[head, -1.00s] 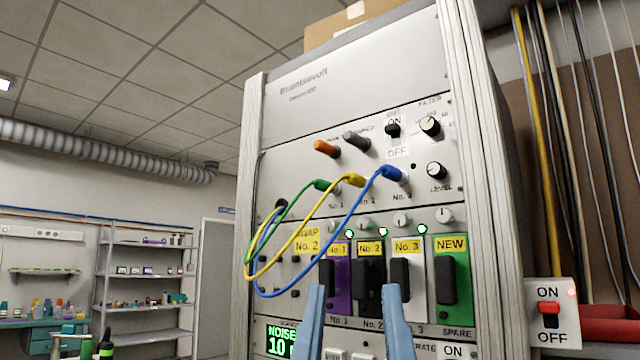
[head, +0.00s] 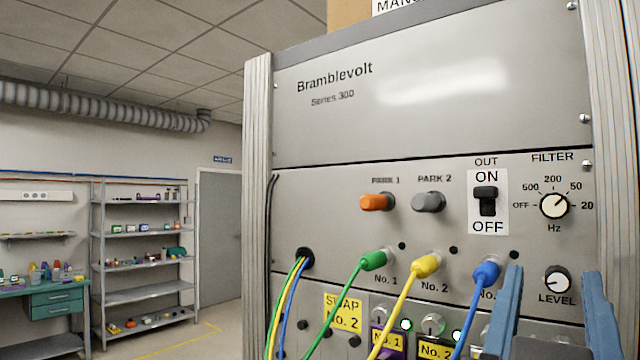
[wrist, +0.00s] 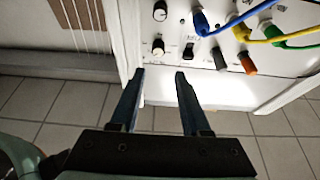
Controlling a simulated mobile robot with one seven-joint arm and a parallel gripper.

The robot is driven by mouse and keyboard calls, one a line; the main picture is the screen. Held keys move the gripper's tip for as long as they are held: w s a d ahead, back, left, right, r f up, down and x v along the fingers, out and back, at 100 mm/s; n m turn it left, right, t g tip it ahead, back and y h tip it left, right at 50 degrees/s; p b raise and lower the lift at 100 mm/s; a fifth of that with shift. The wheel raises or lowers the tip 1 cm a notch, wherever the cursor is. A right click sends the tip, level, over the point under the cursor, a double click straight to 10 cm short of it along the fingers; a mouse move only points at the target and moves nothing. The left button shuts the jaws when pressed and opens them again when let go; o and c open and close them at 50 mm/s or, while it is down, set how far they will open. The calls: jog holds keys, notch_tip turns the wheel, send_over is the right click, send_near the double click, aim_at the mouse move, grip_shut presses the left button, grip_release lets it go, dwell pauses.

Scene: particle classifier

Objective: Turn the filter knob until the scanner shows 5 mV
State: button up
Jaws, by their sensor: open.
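The filter knob (head: 554,206) is a small dark knob with a cream face at the upper right of the grey panel. Its pointer aims up and right, near the 50 mark. It also shows in the wrist view (wrist: 158,46), just beyond the fingertips. My gripper (head: 553,272) has two blue fingers, open and empty. In the head view its tips appear below the filter knob, either side of the level knob (head: 557,280). In the wrist view my gripper (wrist: 160,72) points at the panel, apart from the filter knob. The scanner display is out of view.
The black out switch (head: 487,200), set in a white plate, is left of the filter knob. Grey (head: 428,202) and orange (head: 377,202) park plugs are farther left. Green (head: 373,261), yellow (head: 427,266) and blue (head: 486,273) cable plugs sit below. A cabinet side post (head: 622,150) stands right.

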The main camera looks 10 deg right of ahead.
aim_at(555, 212)
jog(key=p+x, duration=0.5)
jog(key=x, duration=0.7)
jog(key=shift+s+d+r, duration=0.15)
jog(key=shift+s+r, duration=0.05)
jog(key=shift+w+d, duration=0.2)
jog(key=shift+w, duration=0.1)
jog(key=shift+c, duration=0.2)
grip_shut()
